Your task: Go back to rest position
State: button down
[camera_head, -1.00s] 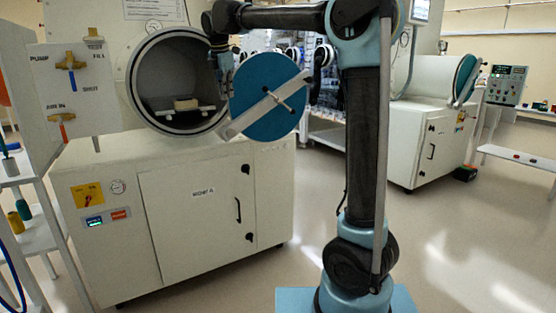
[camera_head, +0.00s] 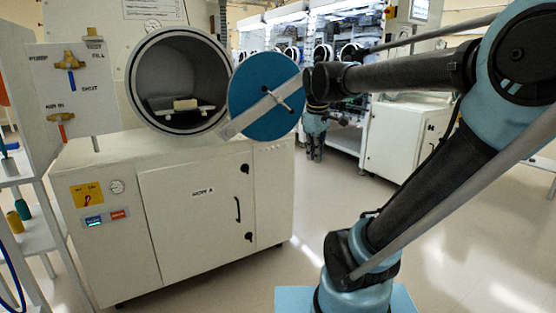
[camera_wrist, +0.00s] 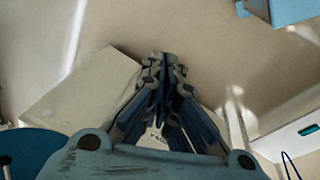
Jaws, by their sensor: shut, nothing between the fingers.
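My gripper (camera_head: 315,157) hangs pointing down in the head view, just right of the round blue door (camera_head: 255,92) of the antechamber. In the wrist view my gripper (camera_wrist: 162,58) has its fingertips together with nothing between them, above bare floor. The antechamber opening (camera_head: 143,80) is open, and a pale block (camera_head: 186,103) sits on a white tray (camera_head: 170,113) inside it. My gripper is outside the chamber and appears apart from the door.
The white cabinet (camera_head: 190,195) stands under the chamber. A valve panel (camera_head: 72,95) and a shelf rack (camera_head: 22,180) are at left. Another white cabinet (camera_head: 398,140) and glovebox windows (camera_head: 345,30) are behind. Pale floor (camera_head: 260,285) is clear in front.

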jog(key=s+d+f+m, duration=0.3)
jog(key=s+f+m, duration=0.2)
jog(key=s+f, duration=0.2)
jog(key=s+d+f+m, duration=0.4)
jog(key=s+f, duration=0.4)
jog(key=f, duration=0.3)
jog(key=shift+f+m, duration=0.3)
jog(key=shift+m, duration=0.1)
jog(key=shift+w+f, duration=0.2)
jog(key=shift+w, duration=0.2)
